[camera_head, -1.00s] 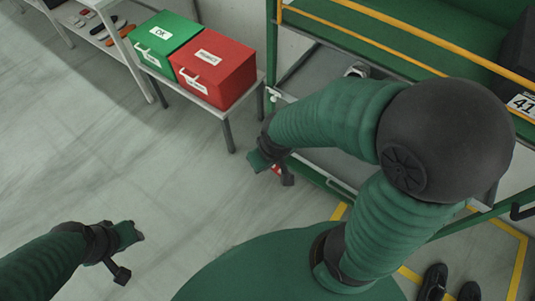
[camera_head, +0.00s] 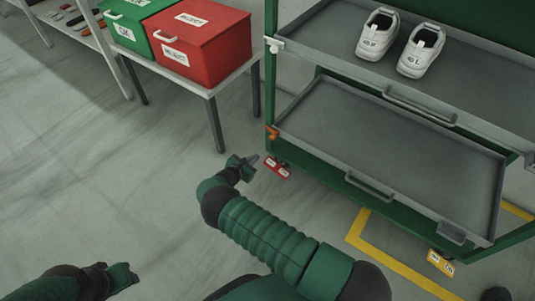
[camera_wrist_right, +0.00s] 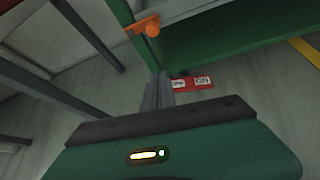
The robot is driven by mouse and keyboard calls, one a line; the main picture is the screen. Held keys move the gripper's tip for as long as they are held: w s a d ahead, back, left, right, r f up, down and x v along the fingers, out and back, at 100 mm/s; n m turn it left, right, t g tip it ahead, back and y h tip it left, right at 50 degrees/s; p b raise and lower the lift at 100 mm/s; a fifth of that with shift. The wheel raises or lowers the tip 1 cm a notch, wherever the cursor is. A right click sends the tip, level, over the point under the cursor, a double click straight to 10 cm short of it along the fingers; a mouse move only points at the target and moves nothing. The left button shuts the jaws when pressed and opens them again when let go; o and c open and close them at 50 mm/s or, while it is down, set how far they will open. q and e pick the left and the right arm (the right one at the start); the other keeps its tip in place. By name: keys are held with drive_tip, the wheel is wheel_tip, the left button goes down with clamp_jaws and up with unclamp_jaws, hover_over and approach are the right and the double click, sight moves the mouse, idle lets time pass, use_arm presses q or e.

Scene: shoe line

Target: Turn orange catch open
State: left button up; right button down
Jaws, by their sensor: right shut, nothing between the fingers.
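The orange catch (camera_head: 272,131) sits on the left post of the green rack, beside the lower grey tray (camera_head: 390,150). It also shows near the top of the right wrist view (camera_wrist_right: 146,26), as an orange bar with a rounded knob. My right gripper (camera_head: 251,160) is just below and left of the catch in the head view, apart from it. Its fingers (camera_wrist_right: 160,78) are shut and empty, pointing toward the rack post. My left gripper (camera_head: 130,274) is low at the left, far from the rack; its finger gap is not clear.
A red tag (camera_head: 277,167) is at the rack's foot. An upper tray (camera_head: 460,85) holds a pair of white shoes (camera_head: 400,42). Red (camera_head: 205,40) and green (camera_head: 130,22) boxes stand on a side table at the left. Open floor lies between table and rack.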

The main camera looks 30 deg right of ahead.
drive_tip(key=shift+r, duration=0.2)
drive_tip(key=shift+f, duration=0.1)
drive_tip(key=f+b+x, duration=0.1)
drive_tip(key=b+x, duration=0.6)
drive_tip(key=x, duration=0.3)
drive_tip(key=r, duration=0.5)
drive_tip(key=shift+s+d, duration=0.25)
drive_tip(key=shift+d, duration=0.15)
